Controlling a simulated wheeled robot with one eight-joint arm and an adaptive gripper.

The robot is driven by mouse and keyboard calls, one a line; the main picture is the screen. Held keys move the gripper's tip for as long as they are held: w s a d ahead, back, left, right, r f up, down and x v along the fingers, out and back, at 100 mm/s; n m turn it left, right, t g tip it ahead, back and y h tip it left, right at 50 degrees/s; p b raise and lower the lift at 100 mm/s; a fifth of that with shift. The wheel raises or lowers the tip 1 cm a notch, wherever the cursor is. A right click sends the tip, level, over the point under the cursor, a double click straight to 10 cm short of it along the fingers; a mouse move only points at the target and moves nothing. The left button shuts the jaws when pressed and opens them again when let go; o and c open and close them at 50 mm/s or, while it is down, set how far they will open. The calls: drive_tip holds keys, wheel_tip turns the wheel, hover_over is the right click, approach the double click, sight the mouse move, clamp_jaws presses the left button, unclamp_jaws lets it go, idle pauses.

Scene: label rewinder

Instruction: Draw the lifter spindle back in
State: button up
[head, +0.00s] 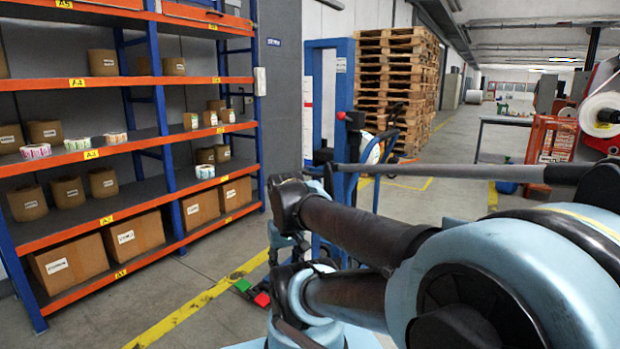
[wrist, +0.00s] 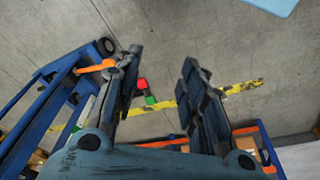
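The lifter (head: 318,95) is a blue upright frame with a red knob on a dark lever, in the middle of the head view. A long grey bar (head: 450,172) runs from near its post to the right; I cannot tell whether it is the spindle or part of my arm. The lifter's spindle is not clearly visible in the wrist view.
A blue and orange shelf (head: 84,228) with boxes and rolls fills the left. A red block (head: 262,299) and a green block show low near the yellow floor line (head: 190,310). Stacked pallets (head: 395,85) stand behind the lifter. A blue frame with a wheel (wrist: 107,46) is left of my fingers.

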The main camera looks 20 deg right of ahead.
drive_tip(key=w+d+r+n+h, duration=0.1)
drive_tip(key=w+d+r+h, duration=0.3)
drive_tip(key=w, duration=0.7)
drive_tip(key=w+d+r+h, duration=0.1)
drive_tip(key=w+d+r, duration=0.35)
drive_tip(key=w, duration=0.65)
drive_tip(key=w+d+r+n+h, duration=0.1)
drive_tip(key=w+d+r+h, duration=0.3)
drive_tip(key=w, duration=0.7)
drive_tip(key=w+d+f+n+t+h, duration=0.1)
drive_tip(key=w+d+f+h, duration=0.15)
drive_tip(key=w, duration=1.25)
drive_tip(key=w+d+f+n+t+h, duration=0.1)
drive_tip(key=w+f+h, duration=0.3)
drive_tip(key=w, duration=1.1)
drive_tip(key=shift+y, duration=0.25)
drive_tip(key=x, duration=1.7)
drive_tip(key=shift+f, duration=0.25)
clamp_jaws()
